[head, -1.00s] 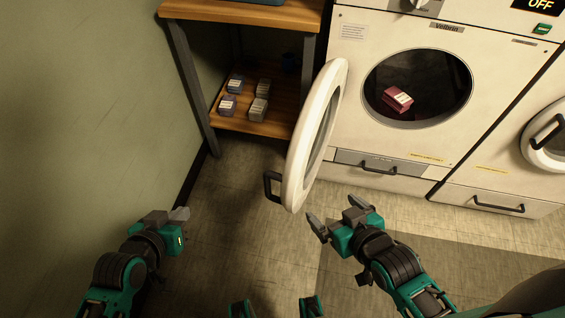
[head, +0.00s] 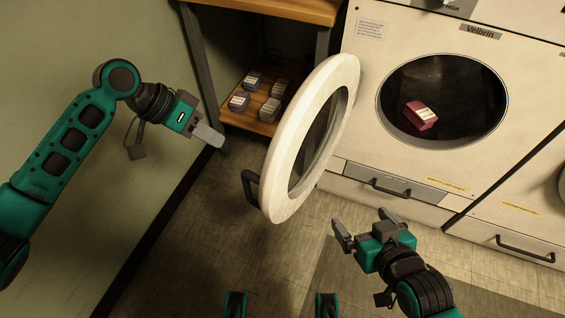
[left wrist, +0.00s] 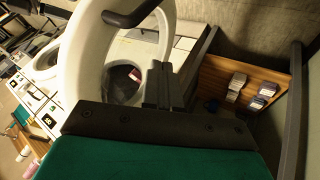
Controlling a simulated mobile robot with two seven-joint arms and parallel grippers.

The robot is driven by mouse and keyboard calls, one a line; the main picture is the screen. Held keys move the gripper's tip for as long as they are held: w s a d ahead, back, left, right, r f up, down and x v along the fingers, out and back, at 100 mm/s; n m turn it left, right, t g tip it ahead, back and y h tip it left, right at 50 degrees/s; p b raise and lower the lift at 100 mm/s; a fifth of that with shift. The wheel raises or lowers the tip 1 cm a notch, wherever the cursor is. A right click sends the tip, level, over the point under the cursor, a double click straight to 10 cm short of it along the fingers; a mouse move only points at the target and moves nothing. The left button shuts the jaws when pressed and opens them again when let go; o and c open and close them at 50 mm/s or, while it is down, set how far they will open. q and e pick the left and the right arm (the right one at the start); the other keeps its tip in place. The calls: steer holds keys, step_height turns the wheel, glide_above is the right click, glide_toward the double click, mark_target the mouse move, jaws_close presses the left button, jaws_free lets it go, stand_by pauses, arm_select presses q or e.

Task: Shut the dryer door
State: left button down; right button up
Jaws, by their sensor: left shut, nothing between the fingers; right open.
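The dryer door (head: 279,165) is a round white ring with a glass middle and a dark handle (head: 250,187). It stands wide open, swung out to the left of the dryer (head: 365,95). A dark red box (head: 421,114) lies inside the drum. My left gripper (head: 222,138) is shut and empty, left of the door and apart from it. In the left wrist view, the door (left wrist: 73,60) and its handle (left wrist: 131,14) show beyond the fingers (left wrist: 158,85). My right gripper (head: 365,222) is open and empty, in front of the dryer, right of the door.
A wooden shelf unit (head: 262,12) stands behind the door, with several small boxes (head: 240,101) on its lower board. A green wall (head: 100,40) is at the left. Another machine (head: 525,195) adjoins at the right. The floor before the dryer is clear.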

arm_select(q)
steer(key=s+d+f+b, duration=0.1)
steer(key=d+f+b, duration=0.2)
steer(key=d+f, duration=0.4)
steer(key=d, duration=0.3)
steer(key=shift+f, duration=0.25)
arm_select(e)
steer(key=f, duration=0.3)
steer(key=shift+d+f, duration=0.25)
steer(key=shift+d, duration=0.05)
arm_select(q)
steer(key=shift+s+d, duration=0.1)
steer(key=shift+s, duration=0.05)
arm_select(e)
steer(key=shift+d+r, duration=0.15)
